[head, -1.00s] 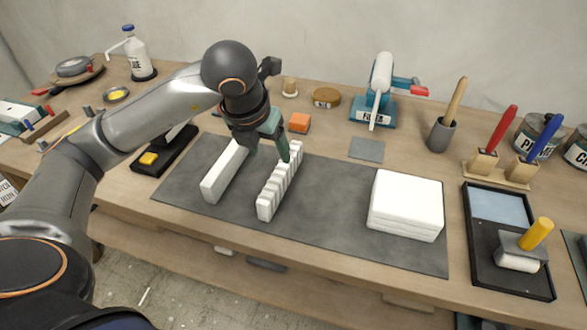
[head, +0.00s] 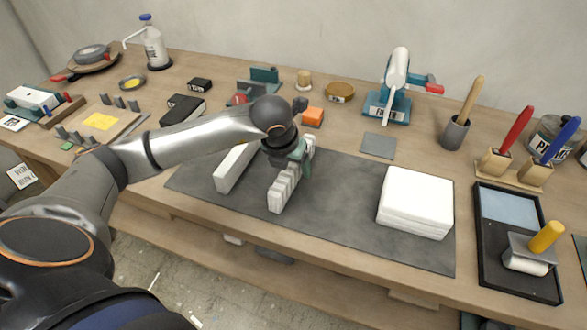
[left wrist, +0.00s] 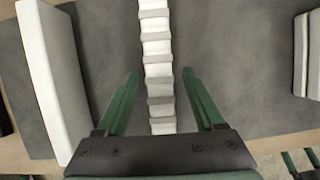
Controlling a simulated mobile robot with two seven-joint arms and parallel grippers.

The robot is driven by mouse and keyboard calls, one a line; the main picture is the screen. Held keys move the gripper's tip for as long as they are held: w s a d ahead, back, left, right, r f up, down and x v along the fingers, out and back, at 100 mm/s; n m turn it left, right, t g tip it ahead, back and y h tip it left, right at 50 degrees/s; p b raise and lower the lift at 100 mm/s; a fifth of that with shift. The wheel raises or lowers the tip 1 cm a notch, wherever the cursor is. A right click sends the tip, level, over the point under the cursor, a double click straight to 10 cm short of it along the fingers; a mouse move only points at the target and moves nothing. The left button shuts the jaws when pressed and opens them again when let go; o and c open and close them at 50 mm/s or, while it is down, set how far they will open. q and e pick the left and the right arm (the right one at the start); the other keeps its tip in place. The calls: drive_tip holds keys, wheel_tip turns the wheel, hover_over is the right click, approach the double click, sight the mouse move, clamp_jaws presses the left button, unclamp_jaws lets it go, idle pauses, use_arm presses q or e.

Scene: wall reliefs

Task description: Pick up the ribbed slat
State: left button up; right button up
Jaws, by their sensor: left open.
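The ribbed slat (head: 283,189) is a long white bar with crosswise ridges, lying on the dark grey mat (head: 345,213). My left gripper (head: 301,160) is over the far part of the slat, with its arm coming from the left. In the left wrist view the green fingers of the left gripper (left wrist: 160,90) are open. The ribbed slat (left wrist: 157,60) runs lengthwise between them, with a gap on each side. Part of the slat is hidden by the gripper in the head view.
A smooth white slat (head: 233,168) lies close to the left; it also shows in the left wrist view (left wrist: 58,80). A stack of white slabs (head: 415,202) sits on the right of the mat. A black tray with a roller (head: 530,260) is further right. Mat between is clear.

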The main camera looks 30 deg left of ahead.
use_arm(q)
clamp_jaws()
idle(0.6)
